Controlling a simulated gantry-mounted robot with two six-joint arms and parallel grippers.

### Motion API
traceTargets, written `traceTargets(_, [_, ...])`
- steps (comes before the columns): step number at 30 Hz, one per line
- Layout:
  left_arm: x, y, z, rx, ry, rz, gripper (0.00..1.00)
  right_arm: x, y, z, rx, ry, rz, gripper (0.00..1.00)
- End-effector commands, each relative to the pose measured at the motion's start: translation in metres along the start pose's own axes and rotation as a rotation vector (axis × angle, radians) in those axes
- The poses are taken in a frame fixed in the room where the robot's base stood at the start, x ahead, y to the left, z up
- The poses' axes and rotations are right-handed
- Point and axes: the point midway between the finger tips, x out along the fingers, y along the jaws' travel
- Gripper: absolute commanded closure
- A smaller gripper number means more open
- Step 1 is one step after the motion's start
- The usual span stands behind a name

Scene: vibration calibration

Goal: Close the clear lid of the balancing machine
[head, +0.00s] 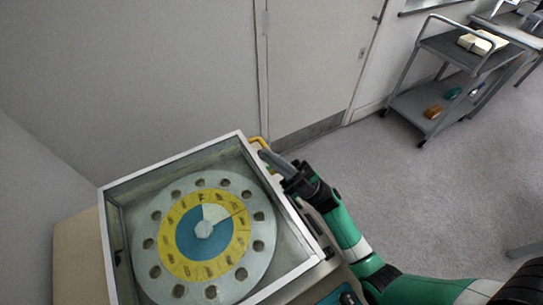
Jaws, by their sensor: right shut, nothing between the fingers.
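The balancing machine (75,255) stands at the lower left, cut off by the bottom edge. Its clear lid (170,163) shows as a white-framed, see-through cover around a grey disc (258,262) with holes, a yellow ring and a blue centre. I cannot tell from this angle whether the lid lies fully down. My right gripper (266,157) is shut and empty at the frame's far right corner, close to the rim; whether it touches is unclear. A yellow handle-like part (256,141) shows just behind the fingertips. My left gripper is out of view.
A grey door (315,60) and wall stand behind the machine. A grey cart (435,95) with small boxes stands at the upper right, with a bench beyond it. The grey floor (430,190) between is clear.

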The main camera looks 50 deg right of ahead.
Motion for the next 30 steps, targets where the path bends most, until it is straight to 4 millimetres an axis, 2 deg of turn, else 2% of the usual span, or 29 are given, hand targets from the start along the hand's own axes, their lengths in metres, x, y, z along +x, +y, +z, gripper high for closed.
traceTargets(4, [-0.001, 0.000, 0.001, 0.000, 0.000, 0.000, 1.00, -0.006, 0.000, 0.001, 0.000, -0.002, 0.000, 1.00])
traceTargets(7, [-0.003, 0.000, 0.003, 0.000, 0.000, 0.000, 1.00, -0.020, -0.001, 0.002, -0.001, -0.005, 0.000, 1.00])
traceTargets(15, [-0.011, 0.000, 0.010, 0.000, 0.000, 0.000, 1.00, -0.085, -0.001, 0.002, -0.002, -0.006, 0.001, 1.00])
traceTargets(19, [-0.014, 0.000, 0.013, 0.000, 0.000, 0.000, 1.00, -0.107, -0.001, 0.002, -0.002, -0.003, 0.001, 1.00])
traceTargets(24, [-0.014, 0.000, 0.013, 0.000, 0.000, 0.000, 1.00, -0.117, 0.000, 0.000, 0.000, -0.001, 0.001, 1.00])
traceTargets(30, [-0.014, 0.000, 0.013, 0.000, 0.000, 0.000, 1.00, -0.116, 0.000, 0.000, 0.000, 0.000, 0.000, 1.00])
